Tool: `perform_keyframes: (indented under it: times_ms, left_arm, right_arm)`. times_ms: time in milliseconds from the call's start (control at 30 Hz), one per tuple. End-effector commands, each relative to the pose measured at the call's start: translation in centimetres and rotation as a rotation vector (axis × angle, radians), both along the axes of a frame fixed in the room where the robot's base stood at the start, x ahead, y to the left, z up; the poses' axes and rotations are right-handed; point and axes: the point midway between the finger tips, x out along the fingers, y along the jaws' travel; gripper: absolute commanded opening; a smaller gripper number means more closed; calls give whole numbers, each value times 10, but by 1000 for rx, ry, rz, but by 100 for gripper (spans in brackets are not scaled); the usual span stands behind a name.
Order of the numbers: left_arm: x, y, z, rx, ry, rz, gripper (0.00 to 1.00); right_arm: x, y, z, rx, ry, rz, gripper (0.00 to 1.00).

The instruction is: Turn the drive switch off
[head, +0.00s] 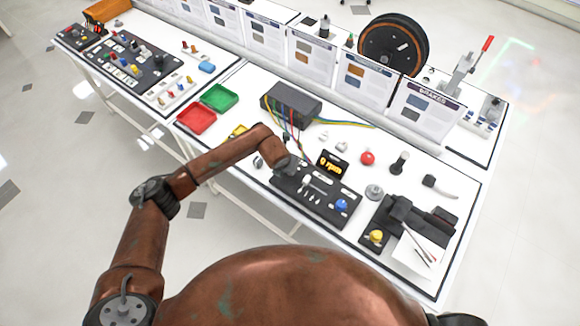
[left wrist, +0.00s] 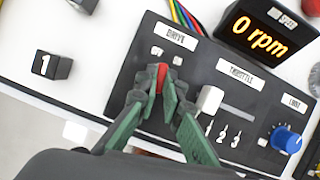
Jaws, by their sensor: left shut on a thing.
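The control panel (head: 299,200) is a dark box on the white table. In the left wrist view the panel (left wrist: 185,62) carries a DRIVE label (left wrist: 167,36), with a small red drive switch (left wrist: 162,73) below it. My left gripper (left wrist: 162,88) has its green fingers closed around the red switch, hiding its lower part. In the head view my left gripper (head: 283,168) is at the panel's left end, and the switch is hidden there. The display (left wrist: 260,28) reads 0 rpm. My right gripper is not in view.
Beside the switch are a white throttle slider (left wrist: 209,101) and a blue load knob (left wrist: 286,139). A black block marked 1 (left wrist: 54,65) is to the left. Coloured wires (head: 345,124) run from a grey box (head: 291,104). Red and green trays (head: 219,97) lie further left.

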Motion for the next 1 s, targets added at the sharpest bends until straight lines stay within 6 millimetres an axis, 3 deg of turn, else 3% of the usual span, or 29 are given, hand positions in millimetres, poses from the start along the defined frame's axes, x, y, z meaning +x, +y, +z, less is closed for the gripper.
perform_keyframes:
  times_ms: [400,1000]
  left_arm:
    - [-1,-3,1,0,1,285,0]
    - [-2,-4,0,0,2,376,0]
  right_arm:
    - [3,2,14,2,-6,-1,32]
    - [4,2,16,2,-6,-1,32]
